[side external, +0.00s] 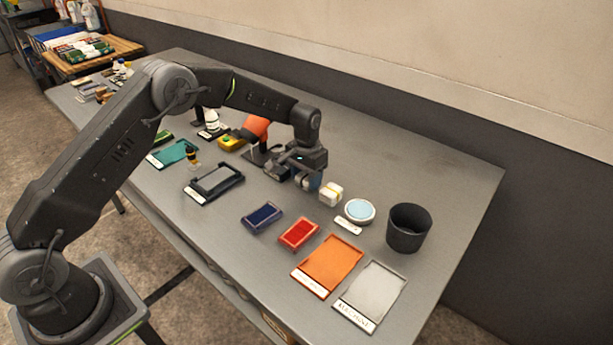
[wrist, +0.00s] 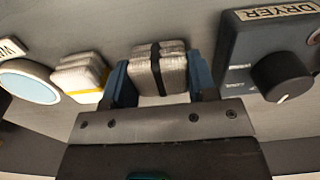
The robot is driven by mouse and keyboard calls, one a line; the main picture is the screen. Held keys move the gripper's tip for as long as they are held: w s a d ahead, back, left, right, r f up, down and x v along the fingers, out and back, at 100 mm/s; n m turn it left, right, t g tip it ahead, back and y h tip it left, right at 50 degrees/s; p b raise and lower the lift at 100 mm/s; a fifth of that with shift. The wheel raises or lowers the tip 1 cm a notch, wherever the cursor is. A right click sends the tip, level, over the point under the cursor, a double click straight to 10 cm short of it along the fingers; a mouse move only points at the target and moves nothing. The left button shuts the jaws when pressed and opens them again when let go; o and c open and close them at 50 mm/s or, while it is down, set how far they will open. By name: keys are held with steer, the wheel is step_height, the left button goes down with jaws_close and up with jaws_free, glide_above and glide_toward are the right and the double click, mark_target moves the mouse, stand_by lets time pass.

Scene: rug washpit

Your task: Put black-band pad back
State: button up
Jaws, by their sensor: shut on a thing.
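The black-band pad (wrist: 174,75) is a grey block with a black strap around it. In the wrist view it sits between the two blue fingers of my gripper (wrist: 161,82), which is shut on it. In the side external view my gripper (side external: 308,181) is low over the far middle of the table and mostly hides the pad. I cannot tell whether the pad touches the table. A white pad with a yellow band (side external: 331,194) lies just right of my gripper; it also shows at left in the wrist view (wrist: 80,78).
A round pale-blue dish (side external: 360,210) and a black cup (side external: 408,229) stand further right. A box labelled DRYER with a knob (wrist: 262,70) is close to my right finger in the wrist view. Orange (side external: 331,262), grey (side external: 374,290), red and blue trays line the near side.

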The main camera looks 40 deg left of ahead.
mark_target(306, 175)
steer(key=o, duration=0.8)
steer(key=shift+f, duration=0.1)
steer(key=shift+o, duration=0.2)
steer(key=s+r+t, duration=0.1)
steer(key=s+r, duration=0.3)
steer(key=r, duration=0.7)
steer(key=s+r, duration=0.3)
steer(key=r, duration=0.8)
steer(key=s+r+t, duration=0.2)
steer(key=s+r, duration=0.4)
steer(key=s, duration=0.4)
steer(key=s+f+t, duration=0.2)
steer(key=s, duration=1.6)
steer(key=shift+s+d+f+t, duration=0.3)
steer(key=shift+s+d+f, duration=0.05)
steer(key=shift+d+f, duration=0.1)
